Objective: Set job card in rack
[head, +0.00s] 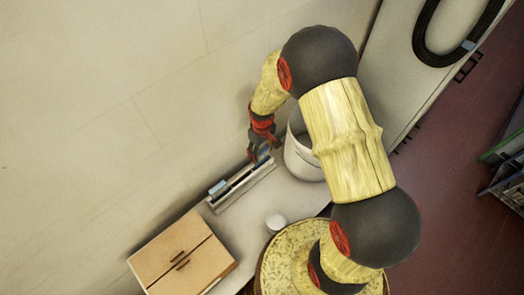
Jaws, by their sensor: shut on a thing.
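The rack (243,191) is a long, narrow pale grey holder on the light counter against the wall. A blue card or block (218,187) stands at its near left end. My gripper (261,154), black and red, points down over the rack's far right end. It is shut on a small bluish piece, which I take to be the job card (264,156). The fingers hide most of that card. I cannot tell whether its lower edge is inside the rack or just above it.
A white bucket (302,160) stands close to the right of my gripper. A small white cup (277,224) stands right of the rack. A brown box (183,258) sits at the counter's near end. The wall runs close along the rack's left side.

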